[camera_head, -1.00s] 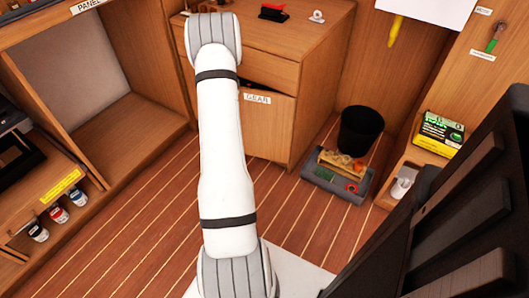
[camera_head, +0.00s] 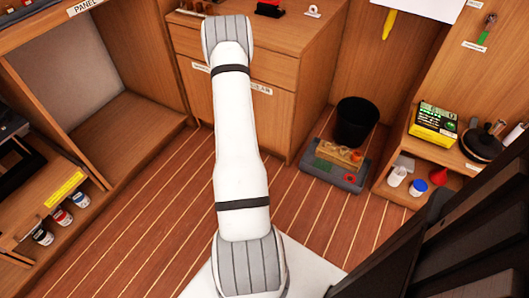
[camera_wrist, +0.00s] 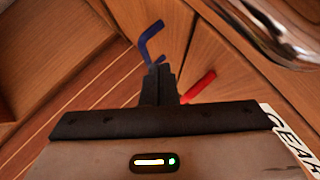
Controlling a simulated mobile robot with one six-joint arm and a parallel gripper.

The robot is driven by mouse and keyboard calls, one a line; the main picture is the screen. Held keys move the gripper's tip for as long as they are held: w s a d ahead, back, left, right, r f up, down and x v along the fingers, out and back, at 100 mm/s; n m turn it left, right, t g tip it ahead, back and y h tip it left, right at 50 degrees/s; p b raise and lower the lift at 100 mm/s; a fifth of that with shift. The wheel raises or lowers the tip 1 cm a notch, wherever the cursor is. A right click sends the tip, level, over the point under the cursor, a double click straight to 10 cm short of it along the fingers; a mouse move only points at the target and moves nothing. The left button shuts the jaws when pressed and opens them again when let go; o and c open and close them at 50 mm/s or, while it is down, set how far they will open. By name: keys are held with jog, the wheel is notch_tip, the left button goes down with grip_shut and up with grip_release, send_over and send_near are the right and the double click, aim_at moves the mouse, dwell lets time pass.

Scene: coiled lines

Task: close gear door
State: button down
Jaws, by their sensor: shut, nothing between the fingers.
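The gear door (camera_head: 273,122) is the wooden panel in the lower front of the cabinet, its GEAR label partly behind my arm. No dark gap shows along its visible top edge, and it looks flush or nearly so. My arm hides its left part and my gripper in the head view. In the wrist view my gripper (camera_wrist: 159,85) is shut and empty, with the GEAR label (camera_wrist: 290,138) close by at right. I cannot tell whether the fingertips touch the door.
A blue hooked piece (camera_wrist: 149,42) and a red piece (camera_wrist: 200,87) show beyond my fingertips. A shiny metal part (camera_wrist: 270,30) is blurred at upper right. A black bin (camera_head: 355,122) and a grey tray (camera_head: 337,172) stand right of the cabinet. Floor (camera_head: 150,215) at left is clear.

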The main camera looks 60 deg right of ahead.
jog(key=shift+a, duration=0.1)
jog(key=s+a+r+b, duration=0.1)
jog(key=a+r+b, duration=0.4)
jog(key=a, duration=0.6)
notch_tip(320, 180, up, 2)
jog(key=shift+r, duration=0.1)
